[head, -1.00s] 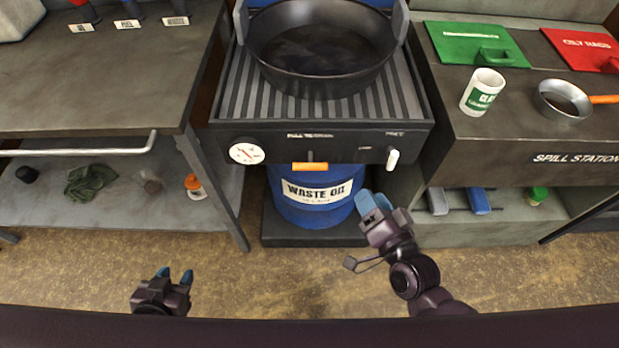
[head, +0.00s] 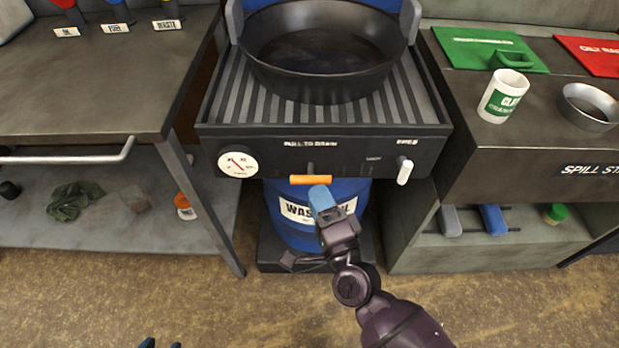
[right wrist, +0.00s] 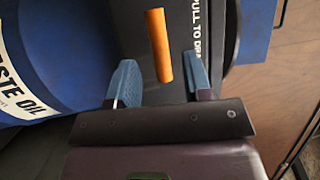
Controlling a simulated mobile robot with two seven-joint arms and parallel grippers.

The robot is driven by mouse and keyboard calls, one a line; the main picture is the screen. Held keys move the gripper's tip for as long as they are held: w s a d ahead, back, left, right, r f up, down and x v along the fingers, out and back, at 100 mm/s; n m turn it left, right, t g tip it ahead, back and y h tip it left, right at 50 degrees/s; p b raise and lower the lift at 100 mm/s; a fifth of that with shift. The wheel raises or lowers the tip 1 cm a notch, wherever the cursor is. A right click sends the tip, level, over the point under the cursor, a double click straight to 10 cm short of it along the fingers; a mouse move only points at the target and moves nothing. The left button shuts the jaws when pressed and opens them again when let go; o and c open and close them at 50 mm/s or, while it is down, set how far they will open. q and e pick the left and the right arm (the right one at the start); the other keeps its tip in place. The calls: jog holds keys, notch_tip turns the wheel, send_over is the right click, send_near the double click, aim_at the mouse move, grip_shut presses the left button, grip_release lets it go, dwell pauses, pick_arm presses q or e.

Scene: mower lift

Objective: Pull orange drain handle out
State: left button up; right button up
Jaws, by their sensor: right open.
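The orange drain handle (head: 311,180) is a short horizontal bar on the front of the dark drain unit (head: 280,158), under the "PULL TO DRAIN" label. My right gripper (head: 321,198) is just below and in front of it, over the waste oil drum. In the right wrist view the orange handle (right wrist: 159,46) shows between and beyond the two blue fingertips (right wrist: 160,82), which are apart. Its near end reaches about the fingertip line; I cannot tell whether they touch. My left gripper (head: 160,344) shows only its blue tips at the bottom edge.
The blue waste oil drum (head: 290,232) stands under the unit. A black pan (head: 320,80) sits on the ribbed top. A round gauge (head: 238,161) and a white-tipped lever (head: 405,172) flank the handle. A workbench (head: 90,90) stands left, the spill station (head: 540,165) right.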

aim_at(310, 178)
jog(key=shift+x, duration=2.55)
grip_shut()
